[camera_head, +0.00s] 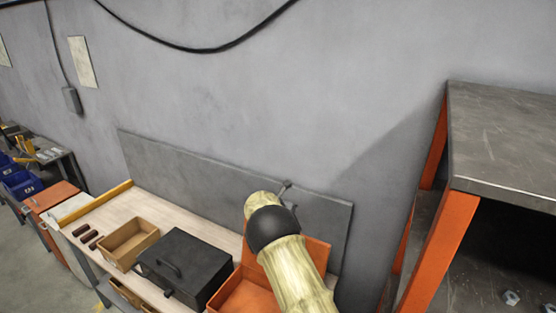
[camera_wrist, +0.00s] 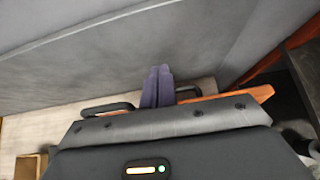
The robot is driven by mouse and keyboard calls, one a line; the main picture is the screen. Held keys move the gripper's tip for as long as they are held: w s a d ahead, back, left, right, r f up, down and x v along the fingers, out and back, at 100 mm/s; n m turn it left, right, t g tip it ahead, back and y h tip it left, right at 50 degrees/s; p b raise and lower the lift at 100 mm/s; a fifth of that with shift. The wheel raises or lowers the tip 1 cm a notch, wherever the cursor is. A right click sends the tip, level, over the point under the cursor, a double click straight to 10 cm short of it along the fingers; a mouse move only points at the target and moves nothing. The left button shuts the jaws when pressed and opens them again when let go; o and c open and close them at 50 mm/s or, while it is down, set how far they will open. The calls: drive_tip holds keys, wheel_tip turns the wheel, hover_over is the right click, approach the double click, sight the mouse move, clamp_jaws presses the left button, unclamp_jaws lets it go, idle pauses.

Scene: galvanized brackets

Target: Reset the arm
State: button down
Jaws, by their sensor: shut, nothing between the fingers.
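My gripper (camera_wrist: 158,72) shows in the wrist view. Its two dark fingers are together with nothing between them, pointing toward the grey wall and back panel. My pale arm with a black joint rises in the lower middle of the head view, in front of part of an orange bin (camera_head: 236,298) on the workbench (camera_head: 180,218). The gripper is mostly hidden behind the arm in the head view. The wrist view also shows a strip of the light bench top (camera_wrist: 60,122) at the left.
A black case (camera_head: 185,262) and an open cardboard box (camera_head: 130,243) stand on the bench left of the arm. Small brown cylinders (camera_head: 85,235) lie farther left. An orange-framed shelf (camera_head: 436,255) with a grey top stands close on the right.

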drive_tip(key=s+d+m+g+y+b, duration=0.1)
drive_tip(key=s+d+m+g+b, duration=0.15)
drive_tip(key=s+d+m, duration=0.4)
drive_tip(key=s+d+m+g+y+b, duration=0.1)
drive_tip(key=s+d+m+g+b, duration=0.2)
drive_tip(key=s+m, duration=0.6)
drive_tip(key=s+f+m+y+b, duration=0.1)
drive_tip(key=s+m, duration=0.6)
drive_tip(key=s, duration=0.8)
drive_tip(key=s+f+m+g+y+b, duration=0.1)
drive_tip(key=s+m+b, duration=0.5)
drive_tip(key=s, duration=0.9)
wheel_tip(320, 180, down, 2)
drive_tip(key=shift+s+a+f+m+y, duration=0.2)
drive_tip(key=shift+a+m+y, duration=0.3)
drive_tip(key=shift+y, duration=0.3)
drive_tip(key=shift+w, duration=0.15)
